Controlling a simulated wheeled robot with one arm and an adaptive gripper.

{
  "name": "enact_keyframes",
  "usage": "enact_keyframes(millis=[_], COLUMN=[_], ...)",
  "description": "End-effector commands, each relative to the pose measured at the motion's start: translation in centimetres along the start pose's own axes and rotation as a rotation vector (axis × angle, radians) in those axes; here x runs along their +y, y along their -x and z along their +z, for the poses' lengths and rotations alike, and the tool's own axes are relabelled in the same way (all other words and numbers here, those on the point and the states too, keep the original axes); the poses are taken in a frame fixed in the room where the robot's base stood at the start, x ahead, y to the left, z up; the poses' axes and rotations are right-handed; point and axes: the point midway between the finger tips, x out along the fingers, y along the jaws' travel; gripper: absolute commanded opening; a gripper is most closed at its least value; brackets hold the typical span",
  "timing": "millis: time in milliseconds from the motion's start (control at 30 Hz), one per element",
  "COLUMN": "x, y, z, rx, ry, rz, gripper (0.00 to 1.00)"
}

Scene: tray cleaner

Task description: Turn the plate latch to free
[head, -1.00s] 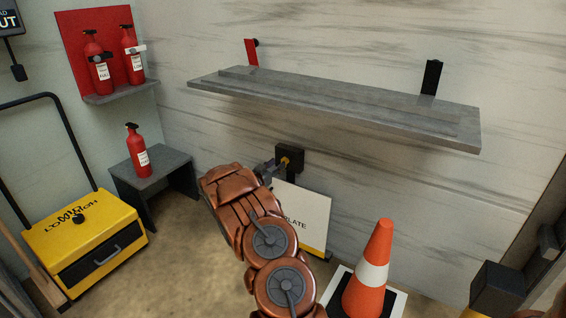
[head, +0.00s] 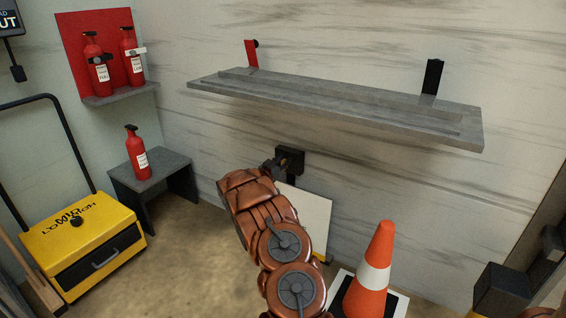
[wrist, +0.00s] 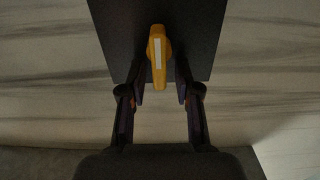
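The plate latch is a yellow handle (wrist: 158,58) with a white stripe, mounted on a dark square block (wrist: 205,30) in the wrist view. It stands upright there. In the head view the black block (head: 293,155) sits on the wall below the shelf, and my gripper and arm hide the yellow handle. My gripper (wrist: 160,82) is open, with one finger on each side of the handle's lower part. Small gaps show between the handle and both fingers. My gripper also shows in the head view (head: 277,166), close to the block. A white plate (head: 316,218) stands below, partly hidden by my arm.
A grey shelf (head: 340,105) juts from the wall above my arm. An orange cone (head: 372,270) stands at the lower right. A grey stool (head: 172,166) with a fire extinguisher (head: 138,155) and a yellow box (head: 85,240) are on the left.

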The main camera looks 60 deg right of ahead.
Motion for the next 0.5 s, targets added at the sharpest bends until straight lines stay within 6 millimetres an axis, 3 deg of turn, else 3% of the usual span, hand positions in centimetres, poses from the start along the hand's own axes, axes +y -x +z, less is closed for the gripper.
enact_keyframes(millis=[267,500], x=[-0.01,-0.01], y=[0.01,0.01], z=[-0.01,-0.01], rx=[0.000,0.000], ry=[0.000,0.000], rz=[0.000,0.000], gripper=[0.00,0.00])
